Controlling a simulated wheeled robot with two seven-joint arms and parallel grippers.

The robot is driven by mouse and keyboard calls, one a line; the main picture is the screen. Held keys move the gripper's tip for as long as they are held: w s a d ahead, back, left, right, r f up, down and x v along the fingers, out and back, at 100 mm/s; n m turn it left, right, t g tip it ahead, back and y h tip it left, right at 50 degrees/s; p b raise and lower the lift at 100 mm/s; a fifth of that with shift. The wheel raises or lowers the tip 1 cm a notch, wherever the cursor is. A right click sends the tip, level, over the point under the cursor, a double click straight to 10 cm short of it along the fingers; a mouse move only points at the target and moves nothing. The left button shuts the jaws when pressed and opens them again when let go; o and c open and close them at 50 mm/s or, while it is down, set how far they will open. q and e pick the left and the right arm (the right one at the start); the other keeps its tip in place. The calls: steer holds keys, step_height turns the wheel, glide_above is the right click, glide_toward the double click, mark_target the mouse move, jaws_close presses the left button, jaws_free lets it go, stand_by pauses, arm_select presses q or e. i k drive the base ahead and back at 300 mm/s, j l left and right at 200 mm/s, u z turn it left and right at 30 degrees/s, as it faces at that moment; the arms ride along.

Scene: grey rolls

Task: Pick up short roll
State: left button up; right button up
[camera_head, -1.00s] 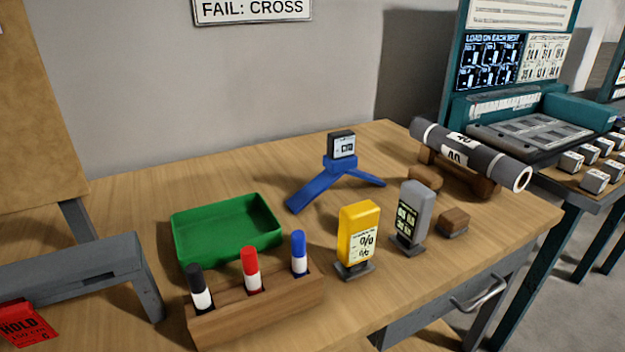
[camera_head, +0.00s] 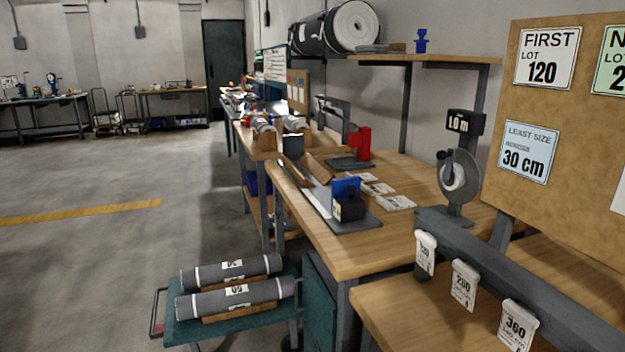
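Two grey rolls with white bands and number labels lie side by side on wooden cradles on a low teal cart (camera_head: 185,332) at the lower left. The rear roll (camera_head: 205,275) looks slightly shorter in the picture than the front roll (camera_head: 205,304), but it is also farther away. I cannot tell for sure which is the short roll. Smaller rolls (camera_head: 263,126) also show on a wooden stand at the far end of the bench. Neither of my grippers is in view.
Large rolls (camera_head: 350,27) lie on the shelf above. Open floor (camera_head: 90,260) spreads to the left.

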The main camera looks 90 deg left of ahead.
mark_target(195, 277)
steer(key=u, duration=2.75)
